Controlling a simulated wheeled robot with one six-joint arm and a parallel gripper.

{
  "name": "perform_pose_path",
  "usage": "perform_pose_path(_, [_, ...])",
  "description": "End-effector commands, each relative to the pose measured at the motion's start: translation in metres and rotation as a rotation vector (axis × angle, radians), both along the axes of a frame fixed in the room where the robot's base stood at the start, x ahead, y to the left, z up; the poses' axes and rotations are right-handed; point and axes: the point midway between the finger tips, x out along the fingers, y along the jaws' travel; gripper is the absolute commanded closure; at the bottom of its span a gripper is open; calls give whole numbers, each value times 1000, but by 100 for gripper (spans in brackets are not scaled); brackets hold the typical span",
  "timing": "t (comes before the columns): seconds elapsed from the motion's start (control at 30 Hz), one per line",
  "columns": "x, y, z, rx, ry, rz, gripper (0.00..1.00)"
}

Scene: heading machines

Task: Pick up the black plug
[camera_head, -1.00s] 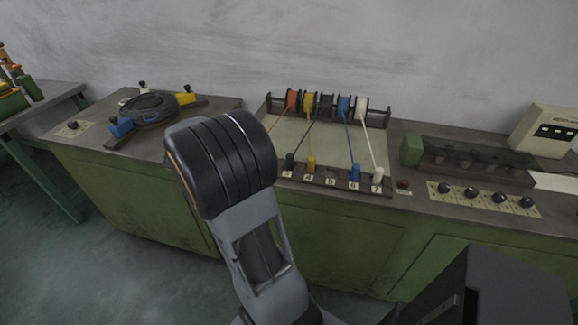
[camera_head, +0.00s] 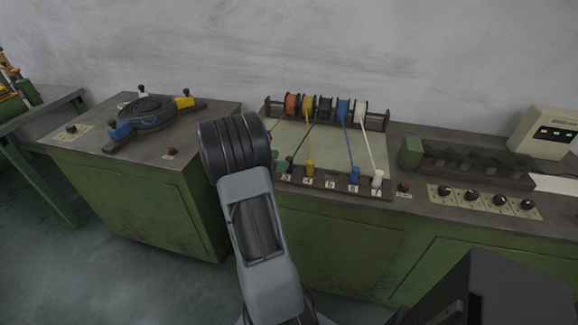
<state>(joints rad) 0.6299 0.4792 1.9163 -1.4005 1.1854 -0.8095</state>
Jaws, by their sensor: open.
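The black plug (camera_head: 291,165) is at the end of the black wire, at the left end of the numbered strip in front of the spools. It is small and partly covered, so its details are unclear. My gripper (camera_head: 284,165) shows only as small green fingertips beside the black plug. The rest of it is hidden behind my arm. The fingertips are open. I cannot tell whether they touch the plug or straddle it.
A yellow plug (camera_head: 310,168), a blue plug (camera_head: 354,175) and a white plug (camera_head: 377,179) stand along the same strip. Colored spools (camera_head: 343,108) stand behind. A cable coil fixture (camera_head: 147,112) is on the left bench. Knobs (camera_head: 471,194) are on the right.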

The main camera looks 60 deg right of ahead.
Motion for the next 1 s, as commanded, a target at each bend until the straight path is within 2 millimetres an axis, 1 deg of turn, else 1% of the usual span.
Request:
perform_pose_path(0.2, [-13, -24, -9, 1, 2, -3, 41])
perform_pose_path(0.33, [-18, -36, -15, 0, 1, -2, 41])
perform_pose_path(0.47, [-21, -41, -18, 0, 0, -1, 41])
perform_pose_path(0.67, [-21, -41, -18, 0, -1, 0, 41])
perform_pose_path(0.7, [-21, -41, -18, 0, -1, 0, 42])
perform_pose_path(0.77, [-21, -41, -18, 0, 0, -1, 48])
perform_pose_path(1.0, [-21, -41, -18, 0, 0, -1, 71])
